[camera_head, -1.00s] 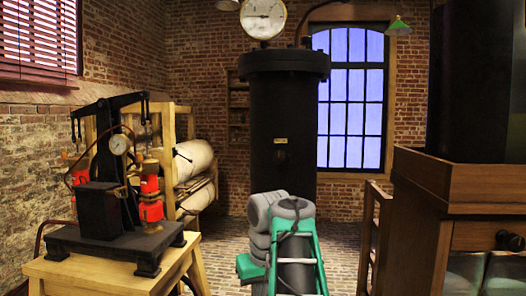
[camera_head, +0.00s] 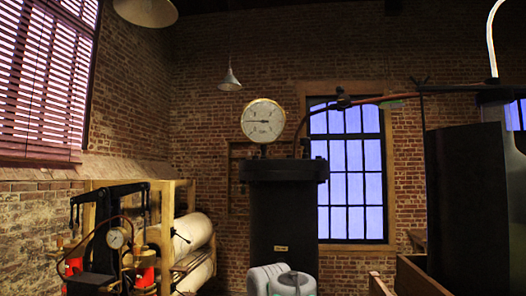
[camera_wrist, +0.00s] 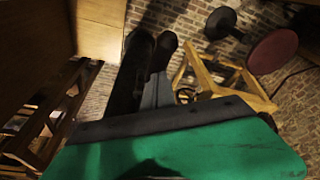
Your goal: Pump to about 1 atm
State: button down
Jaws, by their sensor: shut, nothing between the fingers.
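The pump (camera_head: 100,240) stands at the lower left, a dark frame with a black lever beam (camera_head: 110,192) across its top and red cylinders (camera_head: 143,273). A small round dial (camera_head: 116,238) is fixed to it; its reading is too small to tell. A large brass-rimmed gauge (camera_head: 263,120) sits atop a black vessel (camera_head: 281,222), its needle pointing roughly left; the numbers are unreadable. In the wrist view my gripper (camera_wrist: 152,45) shows as two dark fingers, close together and empty, apart from the wooden stand beyond. In the head view my gripper cannot be made out.
White rolls (camera_head: 192,236) lie on a wooden rack behind the pump. A pipe (camera_head: 385,97) runs right from above the vessel. A dark block and wooden casing (camera_head: 420,280) stand at right. In the wrist view, a wooden stand (camera_wrist: 225,85) and a dark red disc (camera_wrist: 272,51) show above the brick floor.

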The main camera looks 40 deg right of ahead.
jog(key=s+a+f+b+x, duration=0.1)
jog(key=s+b+x, duration=0.2)
jog(key=b+x, duration=1.1)
jog(key=w+p+v, duration=0.1)
jog(key=p+v, duration=0.4)
jog(key=w+p+v, duration=0.1)
jog(key=p+v, duration=0.3)
jog(key=p, duration=0.1)
jog(key=w+d+r+p+v, duration=0.1)
jog(key=p+v, duration=0.4)
jog(key=p, duration=0.1)
jog(key=shift+r, duration=0.25)
jog(key=shift+f+b, duration=0.25)
jog(key=shift+b, duration=0.05)
jog(key=s+a+f+b+x, duration=0.1)
jog(key=s+b+x, duration=0.2)
jog(key=b+x, duration=1.05)
jog(key=w+p+v, duration=0.1)
jog(key=p+v, duration=0.3)
jog(key=p, duration=0.1)
jog(key=w+p+v, duration=0.1)
jog(key=p+v, duration=0.3)
jog(key=v, duration=0.1)
jog(key=w+d+p+v, duration=0.1)
jog(key=p+v, duration=0.3)
jog(key=p, duration=0.1)
jog(key=shift+r+p, duration=0.35)
jog(key=shift+r, duration=0.4)
